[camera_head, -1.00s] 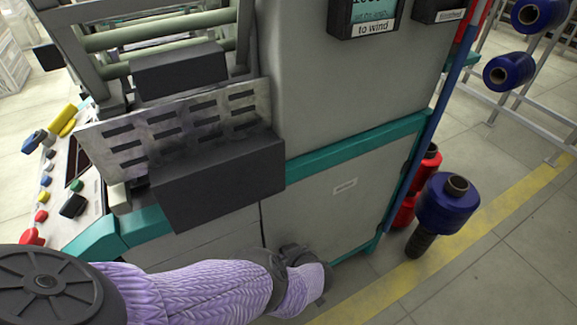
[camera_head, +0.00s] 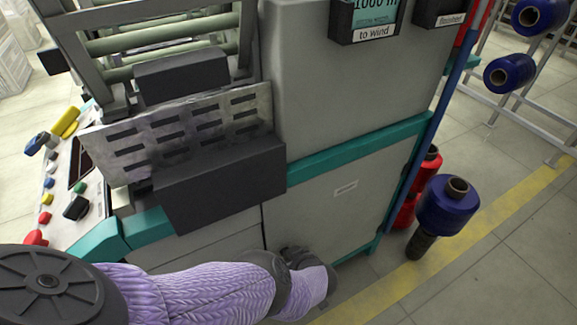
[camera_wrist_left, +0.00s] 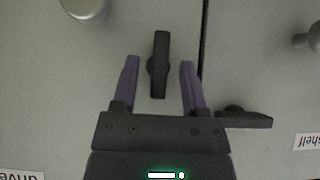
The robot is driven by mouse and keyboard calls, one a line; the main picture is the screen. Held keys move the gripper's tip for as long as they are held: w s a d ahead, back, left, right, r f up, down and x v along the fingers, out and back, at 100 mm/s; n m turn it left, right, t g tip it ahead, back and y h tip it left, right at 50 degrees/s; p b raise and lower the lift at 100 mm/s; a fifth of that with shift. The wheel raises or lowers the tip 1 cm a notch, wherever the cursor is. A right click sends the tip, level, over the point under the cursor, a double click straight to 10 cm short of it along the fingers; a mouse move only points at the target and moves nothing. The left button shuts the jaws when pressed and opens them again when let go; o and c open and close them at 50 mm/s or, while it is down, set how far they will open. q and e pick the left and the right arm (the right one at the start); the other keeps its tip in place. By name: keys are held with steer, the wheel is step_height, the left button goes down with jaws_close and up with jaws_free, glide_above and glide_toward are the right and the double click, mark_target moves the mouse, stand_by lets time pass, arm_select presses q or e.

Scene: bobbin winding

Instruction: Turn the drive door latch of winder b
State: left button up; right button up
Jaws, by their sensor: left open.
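The drive door latch (camera_wrist_left: 160,84), a dark bar on a round boss, points up and down in the left wrist view. It is on the pale door whose upside-down label (camera_wrist_left: 20,175) reads "drive". My left gripper (camera_wrist_left: 159,64) is open, with one purple finger on each side of the latch bar. Gaps show between the fingers and the bar in the picture; I cannot tell the depth. In the head view my left arm (camera_head: 215,292) reaches low to the front of the winder (camera_head: 345,195); its wrist hides the latch and fingers. My right gripper is not in view.
A second latch (camera_wrist_left: 243,118) lies sideways beside the gripper, on the door labelled "shelf" (camera_wrist_left: 308,141). A round knob (camera_wrist_left: 85,8) is on the drive door. A dark box (camera_head: 220,185) juts from the winder above my arm. A blue bobbin (camera_head: 447,205) stands to the right.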

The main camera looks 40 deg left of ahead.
arm_select(q)
steer(key=p+v, duration=0.5)
steer(key=v, duration=0.4)
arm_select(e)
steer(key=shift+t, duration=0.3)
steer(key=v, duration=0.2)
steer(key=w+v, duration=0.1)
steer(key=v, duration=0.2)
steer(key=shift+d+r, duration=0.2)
